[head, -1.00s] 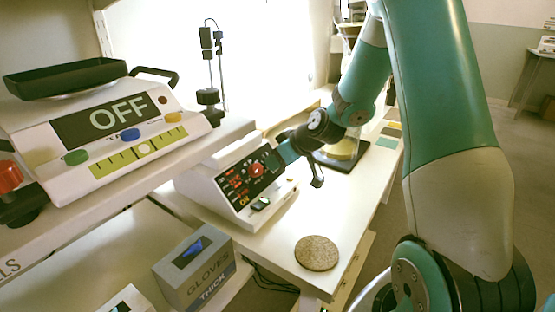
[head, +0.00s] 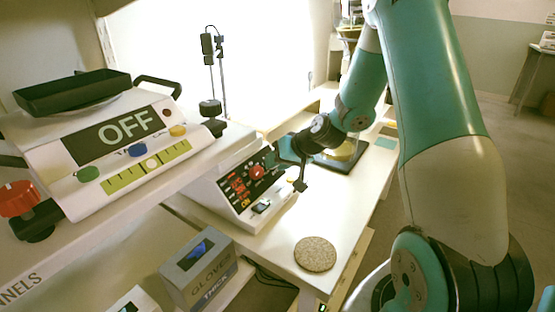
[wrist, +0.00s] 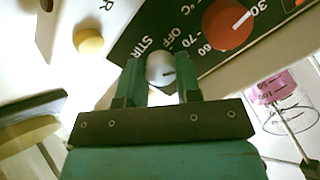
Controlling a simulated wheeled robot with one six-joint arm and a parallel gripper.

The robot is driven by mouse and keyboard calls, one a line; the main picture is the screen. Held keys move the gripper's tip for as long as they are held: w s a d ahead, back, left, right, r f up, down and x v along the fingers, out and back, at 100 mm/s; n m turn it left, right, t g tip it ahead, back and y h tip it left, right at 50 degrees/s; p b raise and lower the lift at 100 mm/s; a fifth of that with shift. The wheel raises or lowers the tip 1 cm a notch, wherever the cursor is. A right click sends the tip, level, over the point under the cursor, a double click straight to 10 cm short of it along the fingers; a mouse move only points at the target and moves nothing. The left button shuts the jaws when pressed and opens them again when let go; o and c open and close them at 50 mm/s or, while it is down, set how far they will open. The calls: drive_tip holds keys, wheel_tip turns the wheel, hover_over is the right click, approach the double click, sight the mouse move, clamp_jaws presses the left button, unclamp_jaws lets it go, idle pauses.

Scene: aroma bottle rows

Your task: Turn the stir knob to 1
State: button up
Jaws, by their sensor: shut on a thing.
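The stir knob (wrist: 161,69) is a small grey-white round knob with a dark pointer mark, on the black panel of a white device (head: 243,213). In the wrist view "STIR" is printed to its left and "OFF" just above it. The pointer mark is toward the right of the knob. My gripper (wrist: 160,82) has one finger on each side of the knob and is shut on it. In the head view my gripper (head: 280,157) is at the panel's right end and hides the stir knob. No "1" mark can be read.
A red knob (wrist: 227,24) with numbers around it sits right beside the stir knob. A yellow button (wrist: 89,40) is to the left. A round cork mat (head: 315,254) lies in front of the device. A scale (head: 100,150) and a glove box (head: 200,268) are at left.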

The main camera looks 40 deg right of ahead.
drive_tip(key=shift+m, duration=0.3)
drive_tip(key=o, duration=0.9)
drive_tip(key=p+v, duration=0.1)
drive_tip(key=v, duration=1.6)
drive_tip(key=shift+s+d+r, duration=0.1)
drive_tip(key=shift+r, duration=0.05)
